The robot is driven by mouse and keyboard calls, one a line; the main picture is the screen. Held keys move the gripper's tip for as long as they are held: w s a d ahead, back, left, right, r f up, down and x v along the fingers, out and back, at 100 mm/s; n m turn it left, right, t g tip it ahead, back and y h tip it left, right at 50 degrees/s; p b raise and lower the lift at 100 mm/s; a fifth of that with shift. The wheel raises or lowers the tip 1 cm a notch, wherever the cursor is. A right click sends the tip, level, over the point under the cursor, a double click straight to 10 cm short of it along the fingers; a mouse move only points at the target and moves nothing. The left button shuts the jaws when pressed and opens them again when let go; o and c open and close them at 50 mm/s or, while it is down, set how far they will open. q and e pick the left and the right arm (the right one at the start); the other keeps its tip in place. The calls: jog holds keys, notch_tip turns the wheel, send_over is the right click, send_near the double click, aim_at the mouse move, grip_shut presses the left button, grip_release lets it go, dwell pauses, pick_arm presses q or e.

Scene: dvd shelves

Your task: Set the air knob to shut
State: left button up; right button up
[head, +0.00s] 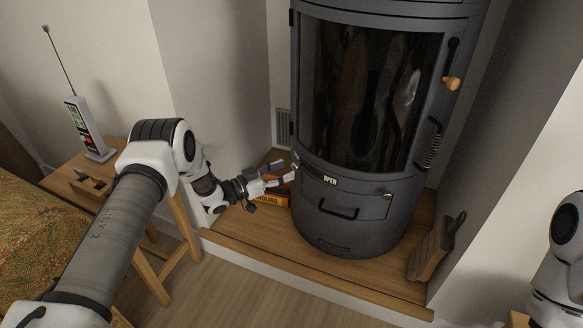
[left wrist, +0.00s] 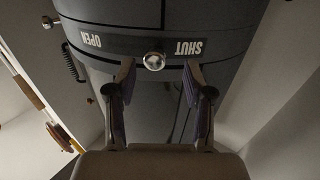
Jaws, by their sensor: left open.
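The air knob (left wrist: 154,61) is a small round silver knob on the dark grey stove (head: 345,225). In the left wrist view, which is upside down, it sits between the labels OPEN (left wrist: 90,38) and SHUT (left wrist: 188,47), a little nearer SHUT. In the head view the OPEN label (head: 330,180) is just right of my left fingertips. My left gripper (head: 288,171) is open at the stove front. In the left wrist view its fingertips (left wrist: 158,68) lie on either side of the knob; I cannot tell whether they touch it. My right gripper is out of view.
A box marked kindling (head: 272,200) stands on the wooden hearth (head: 265,232) under my left gripper. A drawer handle (head: 338,210) is low on the stove. A brown brush-like tool (head: 432,250) leans at right. A phone (head: 88,130) stands on a side table at left.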

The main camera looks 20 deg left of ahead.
pick_arm(q)
jog(key=v, duration=0.8)
